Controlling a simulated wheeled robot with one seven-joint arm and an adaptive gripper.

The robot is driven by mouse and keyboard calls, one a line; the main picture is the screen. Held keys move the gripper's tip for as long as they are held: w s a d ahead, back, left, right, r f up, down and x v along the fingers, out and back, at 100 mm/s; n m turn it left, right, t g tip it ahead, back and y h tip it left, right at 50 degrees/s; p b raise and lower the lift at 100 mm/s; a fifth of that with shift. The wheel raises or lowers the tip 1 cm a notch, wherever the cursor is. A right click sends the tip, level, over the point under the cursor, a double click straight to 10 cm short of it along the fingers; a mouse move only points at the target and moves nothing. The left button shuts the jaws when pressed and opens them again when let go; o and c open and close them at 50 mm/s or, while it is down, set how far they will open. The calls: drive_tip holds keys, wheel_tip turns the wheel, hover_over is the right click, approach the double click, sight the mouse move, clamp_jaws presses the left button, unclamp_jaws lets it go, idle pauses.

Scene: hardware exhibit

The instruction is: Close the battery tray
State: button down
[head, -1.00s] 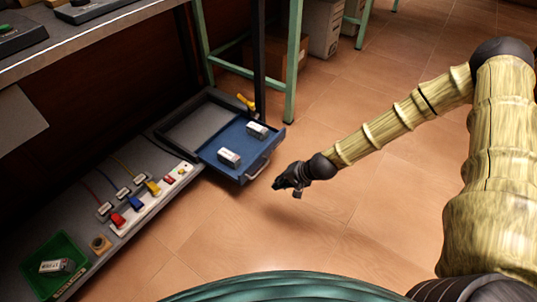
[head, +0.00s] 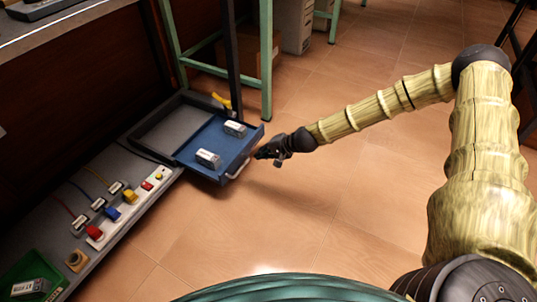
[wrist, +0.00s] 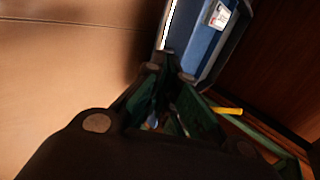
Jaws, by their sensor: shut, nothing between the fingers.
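The blue battery tray (head: 208,140) is pulled out of its grey housing (head: 172,127) on the low shelf. Two white-and-grey batteries lie in it, a near one (head: 207,158) and a far one (head: 235,128). A pale handle (head: 238,170) is on the tray's front. My gripper (head: 258,154) is shut and empty, right beside the tray's front near the handle; I cannot tell whether it touches. In the wrist view the tray (wrist: 204,40) is at the top, past the dark fingers (wrist: 165,70), with one battery (wrist: 220,15) partly visible.
A white strip with coloured plugs (head: 130,208) runs along the shelf at left. A green bin (head: 15,275) holding a battery is at lower left. Green table legs (head: 266,60) and a yellow-handled tool (head: 221,100) are behind the tray. The tiled floor (head: 300,220) on the right is clear.

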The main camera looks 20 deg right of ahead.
sight(243, 152)
drive_tip(key=shift+w+a+f+b, duration=0.35)
drive_tip(key=shift+w+a+b, duration=0.25)
drive_tip(key=shift+w, duration=0.25)
drive_tip(key=shift+w+a+f+b, duration=0.45)
drive_tip(key=shift+w+a, duration=0.3)
drive_tip(key=shift+w, duration=0.1)
drive_tip(key=shift+w+a+f+b, duration=0.3)
drive_tip(key=shift+w+a+b, duration=0.3)
drive_tip(key=shift+w, duration=0.25)
drive_tip(key=shift+w+a, duration=0.1)
